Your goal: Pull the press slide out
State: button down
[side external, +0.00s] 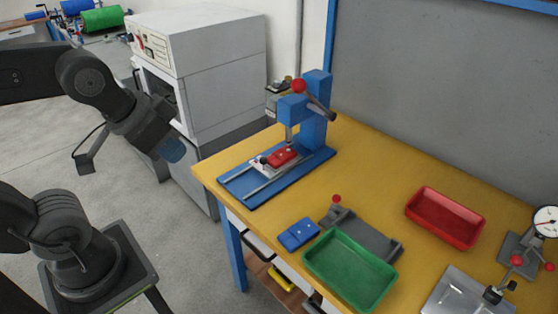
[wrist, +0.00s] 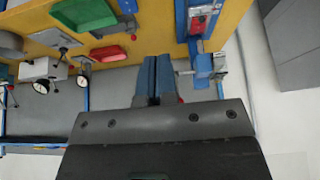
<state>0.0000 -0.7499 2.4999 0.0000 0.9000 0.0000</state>
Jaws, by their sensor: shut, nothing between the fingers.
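The blue press (side external: 316,128) stands at the back left of the yellow table. Its pale slide (side external: 262,168) sits on rails on the blue base, under the press head, with a red part (side external: 283,155) on it. My gripper (side external: 173,150) is shut and empty, in the air to the left of the table, apart from the press. In the wrist view its blue fingers (wrist: 153,82) are together. There the press (wrist: 204,66) shows upside down to the right of the fingers, with the red part (wrist: 197,24) near the top edge. The slide is too small to make out clearly there.
A white machine (side external: 205,75) stands behind my gripper. A blue block (side external: 298,234), a green tray (side external: 350,268), a grey fixture (side external: 365,235), a red tray (side external: 445,217) and a dial gauge (side external: 544,222) are on the table (side external: 375,160). The floor left of the table is open.

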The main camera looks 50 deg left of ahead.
aim_at(263, 158)
jog(key=c, duration=1.8)
grip_release()
jog(key=shift+c, duration=0.2)
